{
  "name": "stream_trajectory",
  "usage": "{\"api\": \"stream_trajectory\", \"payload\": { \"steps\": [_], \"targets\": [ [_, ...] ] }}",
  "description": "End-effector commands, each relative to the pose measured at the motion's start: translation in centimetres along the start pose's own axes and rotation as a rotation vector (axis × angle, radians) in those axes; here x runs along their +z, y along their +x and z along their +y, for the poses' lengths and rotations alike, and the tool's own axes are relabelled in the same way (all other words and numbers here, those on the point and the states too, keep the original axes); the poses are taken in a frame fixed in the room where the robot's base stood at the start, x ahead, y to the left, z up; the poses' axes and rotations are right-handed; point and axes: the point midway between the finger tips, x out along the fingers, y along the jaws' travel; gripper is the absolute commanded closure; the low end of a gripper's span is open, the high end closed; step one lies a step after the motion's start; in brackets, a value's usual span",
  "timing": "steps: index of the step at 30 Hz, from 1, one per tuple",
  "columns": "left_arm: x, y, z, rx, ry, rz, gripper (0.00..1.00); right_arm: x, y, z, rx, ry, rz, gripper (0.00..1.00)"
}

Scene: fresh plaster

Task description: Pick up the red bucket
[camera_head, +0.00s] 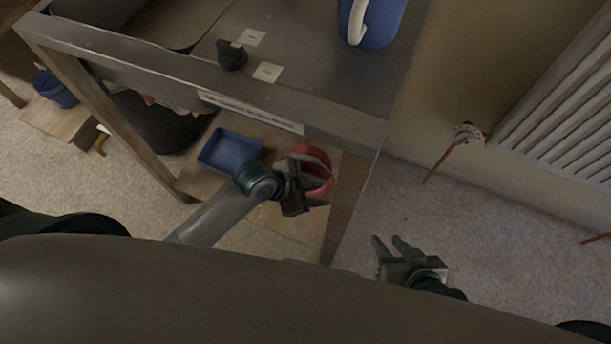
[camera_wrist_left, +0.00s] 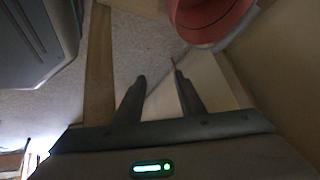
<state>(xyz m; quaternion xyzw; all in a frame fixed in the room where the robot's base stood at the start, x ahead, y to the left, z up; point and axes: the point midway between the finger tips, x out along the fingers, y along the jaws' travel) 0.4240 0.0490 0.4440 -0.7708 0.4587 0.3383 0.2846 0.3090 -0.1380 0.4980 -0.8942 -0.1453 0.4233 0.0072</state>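The red bucket (camera_head: 321,160) sits on the low wooden shelf under the bench, partly hidden behind my left gripper (camera_head: 313,186) in the head view. In the left wrist view the red bucket (camera_wrist_left: 212,18) shows at the top right, cut off by the frame edge. My left gripper (camera_wrist_left: 160,76) is open, with nothing between its fingers, and the bucket lies beyond the fingertips. I cannot tell whether they touch. My right gripper (camera_head: 390,243) is open and empty over the floor, right of the bench.
A blue tray (camera_head: 230,151) lies left of the bucket on the shelf. A bench leg (camera_head: 347,200) stands close by. A radiator (camera_head: 565,100) is at right.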

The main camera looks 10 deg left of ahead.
Motion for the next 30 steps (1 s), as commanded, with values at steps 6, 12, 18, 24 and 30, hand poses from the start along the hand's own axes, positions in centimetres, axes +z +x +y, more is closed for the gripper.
{"api": "stream_trajectory", "payload": {
  "steps": [6,12,18,24,30],
  "targets": [
    [0.5,1.8,-5.2,0.086,0.298,-0.067,0.64,-0.1,-0.1,0.0,0.0,0.0,0.0,0.69],
    [1.4,2.1,-8.5,0.139,0.456,-0.111,0.64,-0.1,-0.1,0.0,0.0,0.0,0.0,0.69],
    [2.0,2.0,-10.5,0.163,0.53,-0.135,0.64,-0.1,-0.2,0.0,0.0,0.0,0.0,0.69],
    [3.2,1.9,-12.0,0.184,0.547,-0.156,0.64,0.0,0.0,0.0,0.0,0.0,0.0,0.69],
    [4.7,1.8,-13.5,0.207,0.519,-0.169,0.64,0.2,0.2,0.0,0.0,0.0,0.0,0.69]
  ]
}}
